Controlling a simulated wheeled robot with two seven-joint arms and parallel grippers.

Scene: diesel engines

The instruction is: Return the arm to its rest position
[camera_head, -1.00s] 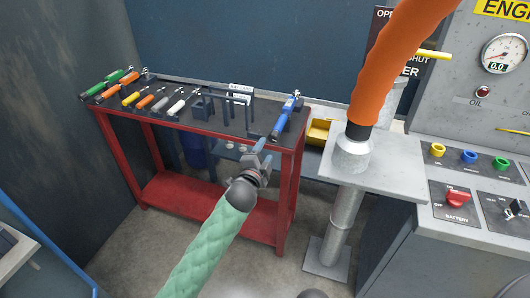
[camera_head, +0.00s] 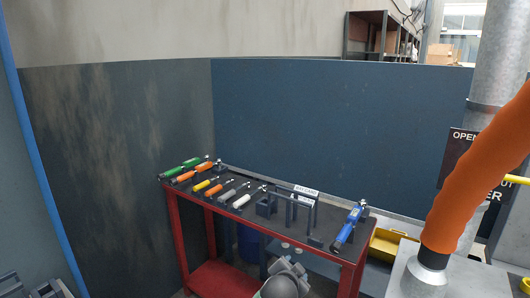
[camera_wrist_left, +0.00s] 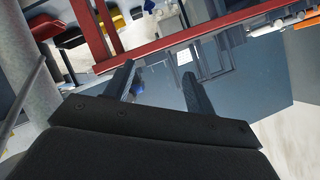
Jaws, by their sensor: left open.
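My left gripper (camera_head: 288,266) shows at the bottom of the head view, low in front of the red tool cart (camera_head: 177,226). Most of its arm is out of the picture. In the left wrist view its two dark fingers (camera_wrist_left: 157,72) stand apart with nothing between them. The cart's red frame and bluish panels lie beyond the fingers there. My right gripper is not in view.
The cart's dark top holds several coloured-handled tools, a blue tool (camera_head: 350,226) and a small rack (camera_head: 303,213). A yellow bin (camera_head: 389,245) sits right of it. A thick orange hose (camera_head: 470,190) rises at the right. Walls stand behind and left.

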